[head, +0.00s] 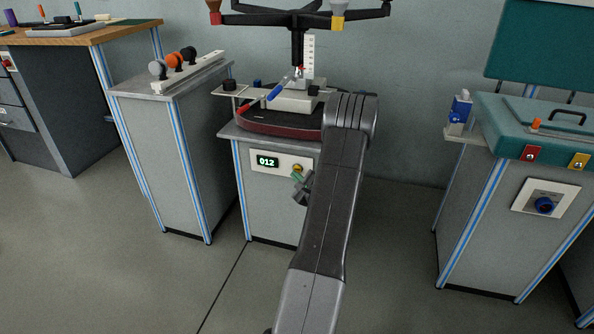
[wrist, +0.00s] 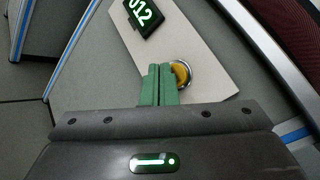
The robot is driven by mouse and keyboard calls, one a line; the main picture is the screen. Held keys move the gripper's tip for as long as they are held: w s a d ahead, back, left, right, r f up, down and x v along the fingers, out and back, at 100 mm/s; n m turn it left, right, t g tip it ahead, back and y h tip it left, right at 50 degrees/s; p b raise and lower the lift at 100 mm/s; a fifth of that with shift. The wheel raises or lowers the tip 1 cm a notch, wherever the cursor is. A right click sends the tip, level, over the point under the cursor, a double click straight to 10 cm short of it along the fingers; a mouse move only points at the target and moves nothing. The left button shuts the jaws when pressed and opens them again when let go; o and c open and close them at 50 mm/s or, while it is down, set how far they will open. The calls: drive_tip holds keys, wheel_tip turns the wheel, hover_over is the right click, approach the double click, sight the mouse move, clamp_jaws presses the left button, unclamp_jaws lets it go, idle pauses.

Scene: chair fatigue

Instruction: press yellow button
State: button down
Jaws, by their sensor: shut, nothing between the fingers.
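The yellow button (head: 297,168) sits in a metal ring on a pale panel (head: 263,163) on the front of the middle cabinet, right of a display (head: 268,161) reading 012. In the wrist view the button (wrist: 181,75) shows just right of my fingertips. My gripper (head: 297,177) is shut and empty, its green fingers (wrist: 160,68) together. In the wrist view the fingertips overlap the ring's left edge and hide a little of it. In the head view they are just below the button. I cannot tell whether they touch it.
A chair base (head: 300,18) stands upside down in a rig on the middle cabinet (head: 280,205). A cabinet with knobs (head: 175,60) stands to the left. On the right, a cabinet carries a teal case (head: 550,125) and a blue knob (head: 543,204). Floor is open in front.

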drive_tip(key=shift+w, duration=0.15)
drive_tip(key=shift+w+d+b, duration=0.15)
drive_tip(key=shift+w+b, duration=0.1)
drive_tip(key=shift+b, duration=0.1)
drive_tip(key=shift+w+d, duration=0.1)
drive_tip(key=shift+w, duration=0.25)
idle(0.4)
drive_tip(key=shift+b, duration=0.3)
drive_tip(key=shift+s+a+b, duration=0.25)
drive_tip(key=shift+s+b, duration=0.15)
drive_tip(key=shift+s, duration=0.35)
drive_tip(key=shift+s, duration=0.1)
drive_tip(key=s, duration=0.1)
drive_tip(key=s+a+b, duration=0.1)
drive_tip(key=s, duration=0.1)
drive_tip(key=s+b, duration=0.1)
drive_tip(key=shift+s+a, duration=0.25)
drive_tip(key=shift+s, duration=0.05)
